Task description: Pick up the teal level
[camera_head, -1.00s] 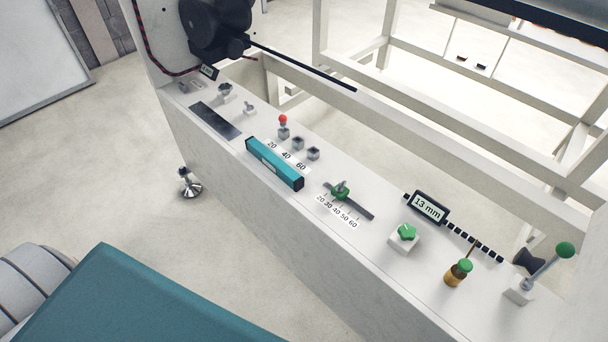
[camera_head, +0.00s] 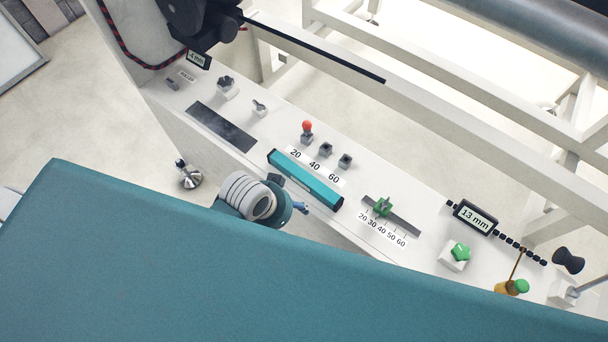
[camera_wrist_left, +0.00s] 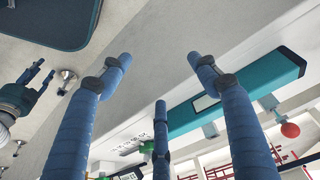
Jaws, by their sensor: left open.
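The teal level (camera_head: 312,184), a long bar with dark ends, lies on the white console ledge beside the 20-40-60 scale. It also shows in the left wrist view (camera_wrist_left: 284,70), to the right of the fingers. My left gripper (camera_head: 301,208) is at the ledge's near edge, close to the level and apart from it. In the left wrist view its blue fingers (camera_wrist_left: 160,68) are spread with nothing between them; in the head view they are mostly hidden. My right gripper (camera_wrist_left: 38,75) shows small at the left of the wrist view, fingers apart, empty.
A dark panel (camera_head: 222,127) lies to the left. A green knob (camera_head: 460,252) and a 13 mm display (camera_head: 476,217) are to the right.

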